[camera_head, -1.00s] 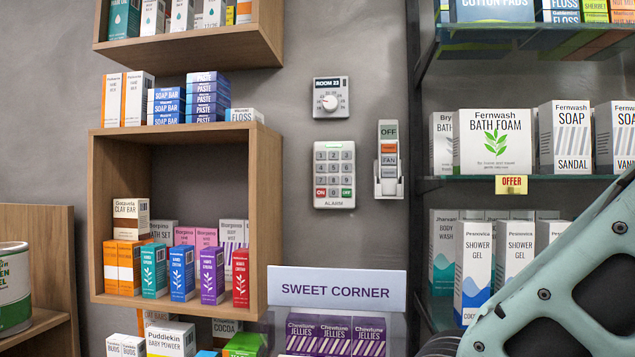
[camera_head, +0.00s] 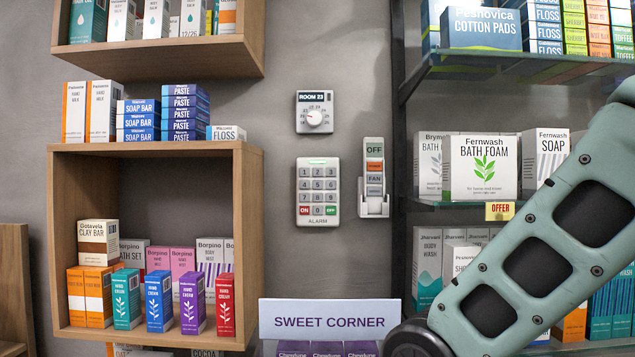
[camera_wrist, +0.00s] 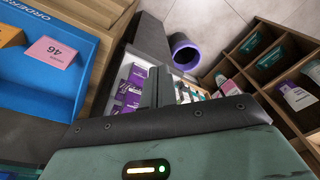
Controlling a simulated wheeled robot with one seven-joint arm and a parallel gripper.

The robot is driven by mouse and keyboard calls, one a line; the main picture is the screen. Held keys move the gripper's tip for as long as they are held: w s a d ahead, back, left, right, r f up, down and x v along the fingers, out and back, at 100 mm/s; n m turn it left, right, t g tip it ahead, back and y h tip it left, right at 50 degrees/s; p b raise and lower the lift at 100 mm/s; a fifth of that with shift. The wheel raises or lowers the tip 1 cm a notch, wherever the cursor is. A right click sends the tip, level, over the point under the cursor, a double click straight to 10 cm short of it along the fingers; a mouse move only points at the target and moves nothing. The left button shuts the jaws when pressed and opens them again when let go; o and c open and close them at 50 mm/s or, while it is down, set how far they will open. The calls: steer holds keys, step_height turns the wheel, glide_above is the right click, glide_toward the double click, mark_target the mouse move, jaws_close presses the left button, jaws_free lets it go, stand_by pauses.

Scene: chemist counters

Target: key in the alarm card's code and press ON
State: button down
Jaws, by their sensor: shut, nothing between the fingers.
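The alarm keypad (camera_head: 318,191) is a pale panel on the grey wall in the head view, marked ALARM below. It has grey number keys, a red ON key (camera_head: 304,210) at bottom left, and a green OFF key (camera_head: 331,210) at bottom right. A small greenish strip shows at its top. No card marked as the alarm card can be made out. In the wrist view my gripper (camera_wrist: 165,88) is shut and empty, over purple boxes and away from the keypad. My gripper is outside the head view, where only my arm shows at right.
A ROOM 23 dial (camera_head: 314,112) is above the keypad and a switch panel (camera_head: 374,180) beside it. A wooden shelf (camera_head: 250,240) stands out at left, glass shelves at right. The SWEET CORNER sign (camera_head: 329,320) is below. The wrist view shows a pink card marked 46 (camera_wrist: 52,52) in a blue tray.

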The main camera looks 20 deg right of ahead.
mark_target(322, 196)
steer(key=w+d+r+m+t+h+p, duration=0.15)
steer(key=w+d+r+t+p, duration=0.25)
steer(key=w+d+r+p, duration=0.75)
steer(key=w+a+r+n+t+y+b, duration=0.1)
steer(key=w+a+r+n+t+y, duration=0.1)
steer(key=w+a+r+n, duration=0.3)
steer(key=w+a+r+n+t+y+b, duration=0.1)
steer(key=w+a+r+n+t+y, duration=0.2)
steer(key=w+r+n, duration=0.7)
steer(key=w+a+r+t, duration=0.2)
steer(key=w+r, duration=0.2)
steer(key=r, duration=0.1)
steer(key=shift+w+r+b, duration=0.2)
steer(key=shift+w+b, duration=0.1)
steer(key=shift+b, duration=0.1)
steer(key=shift+y, duration=0.25)
steer(key=w+p, duration=0.1)
steer(key=w, duration=0.1)
steer(key=w+d+p, duration=0.1)
steer(key=w, duration=0.1)
steer(key=w+d+p, duration=0.1)
steer(key=w, duration=0.2)
steer(key=shift+d+r+p, duration=0.1)
steer(key=shift+r+p, duration=0.05)
steer(key=shift+p, duration=0.2)
steer(key=shift+w+d, duration=0.2)
steer(key=shift+w, duration=0.5)
